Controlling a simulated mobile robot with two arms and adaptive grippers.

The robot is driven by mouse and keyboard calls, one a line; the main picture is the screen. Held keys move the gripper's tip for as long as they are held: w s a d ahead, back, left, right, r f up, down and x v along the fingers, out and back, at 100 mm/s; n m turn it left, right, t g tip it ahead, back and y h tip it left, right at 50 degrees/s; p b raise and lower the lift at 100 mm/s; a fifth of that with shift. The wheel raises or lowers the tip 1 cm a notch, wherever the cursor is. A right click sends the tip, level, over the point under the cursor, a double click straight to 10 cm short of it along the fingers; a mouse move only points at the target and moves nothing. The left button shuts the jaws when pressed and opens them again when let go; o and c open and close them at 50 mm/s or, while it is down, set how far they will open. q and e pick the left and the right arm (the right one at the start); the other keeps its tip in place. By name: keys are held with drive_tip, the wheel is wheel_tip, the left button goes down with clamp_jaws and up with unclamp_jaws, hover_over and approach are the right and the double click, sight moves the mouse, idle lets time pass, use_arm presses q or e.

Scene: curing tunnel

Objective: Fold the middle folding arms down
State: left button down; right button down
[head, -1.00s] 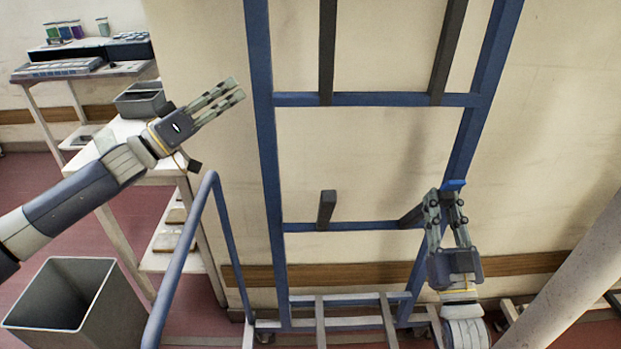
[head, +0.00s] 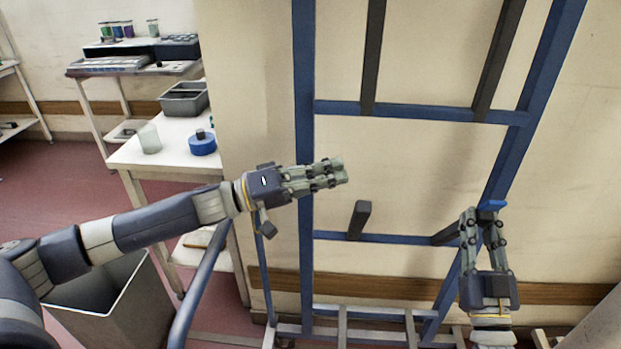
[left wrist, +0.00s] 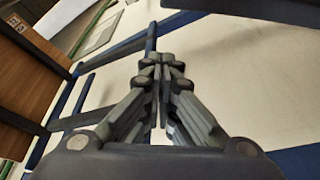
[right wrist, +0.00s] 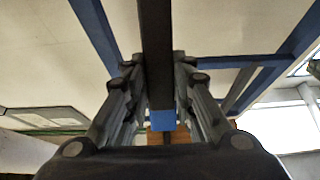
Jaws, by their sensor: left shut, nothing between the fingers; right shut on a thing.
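The blue rack (head: 305,150) stands against the wall with a middle crossbar. The left middle folding arm (head: 360,220) is a dark stub sticking out from this crossbar. The right middle folding arm (head: 446,235) runs from the crossbar towards my right gripper (head: 481,212), which is shut on it; a dark bar also shows between the fingers in the right wrist view (right wrist: 156,60). A small blue piece (head: 492,205) shows at those fingertips. My left gripper (head: 343,172) is shut and empty, in front of the left upright, above the left middle arm.
Two dark upper bars (head: 374,60) rise from the upper crossbar. A white table (head: 165,150) with a grey bin, a glass and a blue roll stands left. A grey waste bin (head: 135,315) and blue rail (head: 200,280) lie near my left arm. Wall space between the crossbars is clear.

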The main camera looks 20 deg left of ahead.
drive_tip(key=shift+r, duration=0.1)
use_arm(q)
drive_tip(key=shift+s+d+f, duration=0.25)
drive_tip(key=shift+d, duration=0.35)
drive_tip(key=shift+s+d+f, duration=0.2)
drive_tip(key=shift+d+f, duration=0.1)
drive_tip(key=shift+d, duration=0.3)
drive_tip(key=shift+s+d+f, duration=0.25)
drive_tip(key=shift+d, duration=0.35)
